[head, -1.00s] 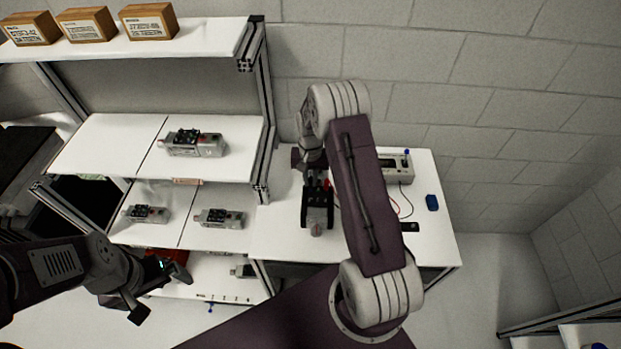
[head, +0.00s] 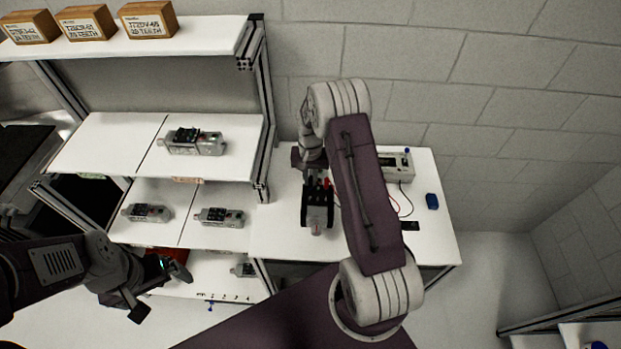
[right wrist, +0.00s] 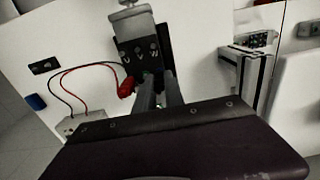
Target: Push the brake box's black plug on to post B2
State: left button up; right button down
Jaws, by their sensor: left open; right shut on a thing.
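The servo motor (head: 317,212) lies on the white table, with its dark terminal block toward my right gripper (head: 314,180). The right wrist view shows the motor's grey end (right wrist: 135,20) and dark block (right wrist: 138,48). My right gripper's fingers (right wrist: 159,92) are shut at the block's near edge. The black plug and post B2 are hidden by the fingers, so I cannot tell whether they touch. A red plug (right wrist: 126,88) sits just left of the fingers. Red and black leads run to the brake box (head: 396,168). My left gripper (head: 163,295) is open and empty, low at left.
A shelf rack (head: 210,165) with several similar motors stands left of the table. Wooden boxes (head: 150,20) sit on its top shelf. A blue object (head: 432,202) and a small black object (head: 410,226) lie right of the motor. My right arm covers the table's middle.

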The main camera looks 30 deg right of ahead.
jog(key=shift+f, duration=0.2)
dwell(0.5)
jog(key=c, duration=1.3)
grip_release()
jog(key=shift+c, duration=0.2)
jog(key=shift+r, duration=0.1)
notch_tip(320, 180, up, 7)
jog(key=p, duration=0.5)
